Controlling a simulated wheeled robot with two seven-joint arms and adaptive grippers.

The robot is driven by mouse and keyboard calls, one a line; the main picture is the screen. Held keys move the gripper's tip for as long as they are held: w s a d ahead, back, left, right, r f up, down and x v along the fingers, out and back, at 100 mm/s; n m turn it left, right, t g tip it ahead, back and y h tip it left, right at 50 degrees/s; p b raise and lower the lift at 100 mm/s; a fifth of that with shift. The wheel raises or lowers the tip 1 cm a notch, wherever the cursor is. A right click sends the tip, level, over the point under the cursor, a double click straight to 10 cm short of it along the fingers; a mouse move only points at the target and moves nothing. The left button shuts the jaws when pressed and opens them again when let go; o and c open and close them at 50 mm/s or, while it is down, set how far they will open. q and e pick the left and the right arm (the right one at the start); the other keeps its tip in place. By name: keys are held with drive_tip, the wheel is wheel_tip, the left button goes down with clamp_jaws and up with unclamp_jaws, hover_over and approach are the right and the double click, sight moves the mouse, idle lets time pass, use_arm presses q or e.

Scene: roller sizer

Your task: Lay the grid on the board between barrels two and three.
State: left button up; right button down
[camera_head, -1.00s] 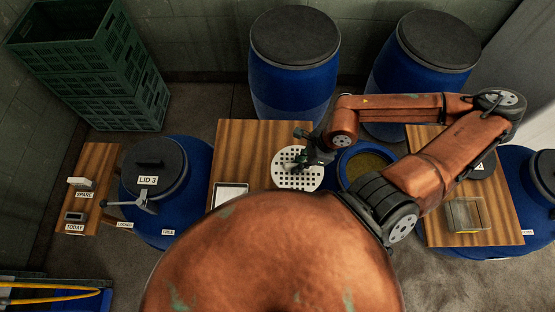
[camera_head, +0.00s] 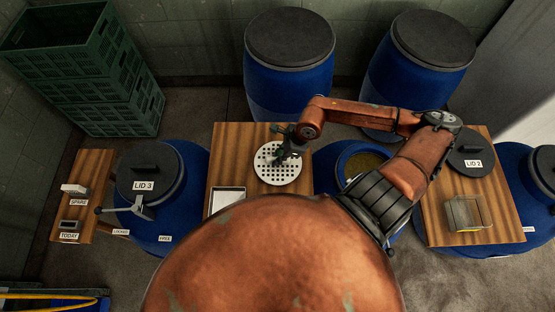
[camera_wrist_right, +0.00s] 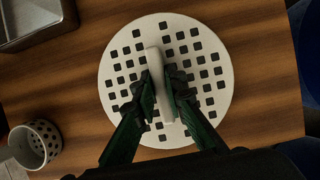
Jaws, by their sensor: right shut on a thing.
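The grid (camera_head: 267,172) is a round white plate with square holes and a raised handle bar. It is over the wooden board (camera_head: 228,150) between barrel three (camera_head: 185,225) and the open barrel two (camera_head: 345,160). My right gripper (camera_head: 286,147) is shut on the grid's handle. In the right wrist view the fingers (camera_wrist_right: 160,90) close on either side of the bar, and the grid (camera_wrist_right: 210,60) looks level over the wood grain (camera_wrist_right: 270,70). I cannot tell whether its underside touches the board. My left gripper is not in view.
A white-rimmed tray (camera_head: 228,198) stands at the board's front left. A perforated cup (camera_wrist_right: 35,140) shows in the wrist view. Lidded blue barrels (camera_head: 288,85) stand behind.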

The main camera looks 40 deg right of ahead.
drive_tip(key=shift+f, duration=0.75)
drive_tip(key=shift+f, duration=0.1)
drive_tip(key=c, duration=2)
unclamp_jaws()
drive_tip(key=shift+o, duration=0.2)
drive_tip(key=v, duration=1)
drive_tip(key=shift+s+d+r+p, duration=0.15)
drive_tip(key=shift+s+r+p, duration=0.05)
drive_tip(key=shift+r+p, duration=0.1)
drive_tip(key=shift+v, duration=0.75)
